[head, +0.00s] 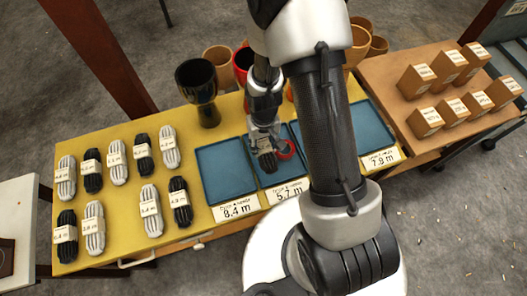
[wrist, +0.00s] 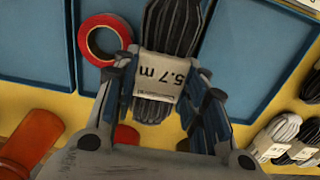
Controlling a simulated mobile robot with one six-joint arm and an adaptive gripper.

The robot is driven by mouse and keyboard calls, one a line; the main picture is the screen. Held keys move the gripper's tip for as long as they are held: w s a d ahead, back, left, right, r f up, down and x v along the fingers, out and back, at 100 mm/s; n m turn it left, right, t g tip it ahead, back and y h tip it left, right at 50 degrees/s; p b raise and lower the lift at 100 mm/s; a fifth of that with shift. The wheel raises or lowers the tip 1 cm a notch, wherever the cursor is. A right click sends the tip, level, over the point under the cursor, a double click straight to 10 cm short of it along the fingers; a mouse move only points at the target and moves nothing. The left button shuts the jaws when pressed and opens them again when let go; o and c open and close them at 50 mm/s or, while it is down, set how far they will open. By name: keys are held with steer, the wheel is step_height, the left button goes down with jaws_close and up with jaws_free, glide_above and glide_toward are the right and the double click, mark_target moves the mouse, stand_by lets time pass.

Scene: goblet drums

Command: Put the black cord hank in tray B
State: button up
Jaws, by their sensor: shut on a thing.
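My gripper (head: 262,146) is shut on a black cord hank (head: 268,162) over the middle blue tray (head: 264,183), whose card reads 5.7 m. In the wrist view the fingers (wrist: 164,78) grip the sides of the hank's white paper band, which reads 5.7 m; black cord (wrist: 172,28) shows beyond the band. I cannot tell whether the hank touches the tray floor. A red ring, like a tape roll (head: 286,150), lies in the same tray beside the hank; it also shows in the wrist view (wrist: 93,40). No letter B is readable on any tray.
The left blue tray (head: 224,172) has an 8.4 m card and looks empty. The right tray (head: 371,128) has a 7.9 m card and is partly hidden by my arm. Banded black and white hanks (head: 117,162) lie at left; a black goblet drum (head: 199,88) stands behind. Boxes (head: 425,122) stand right.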

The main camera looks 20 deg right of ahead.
steer(key=shift+f+b, duration=0.65)
steer(key=shift+f, duration=1.5)
steer(key=shift+f, duration=0.1)
steer(key=o, duration=1)
steer(key=shift+o, duration=0.2)
step_height(320, 180, up, 12)
steer(key=p, duration=0.4)
steer(key=shift+r, duration=0.2)
step_height(320, 180, up, 8)
steer(key=t, duration=0.1)
glide_above(263, 151)
steer(key=w, duration=0.2)
steer(key=s+r+t, duration=0.1)
steer(key=s+r, duration=0.3)
steer(key=r, duration=0.4)
steer(key=s+r+t, duration=0.1)
steer(key=s+r, duration=0.3)
steer(key=r, duration=0.4)
steer(key=s+r+t, duration=0.1)
steer(key=s+r, duration=0.4)
steer(key=s, duration=0.2)
steer(key=shift+s+d+t, duration=0.3)
steer(key=shift+d, duration=0.05)
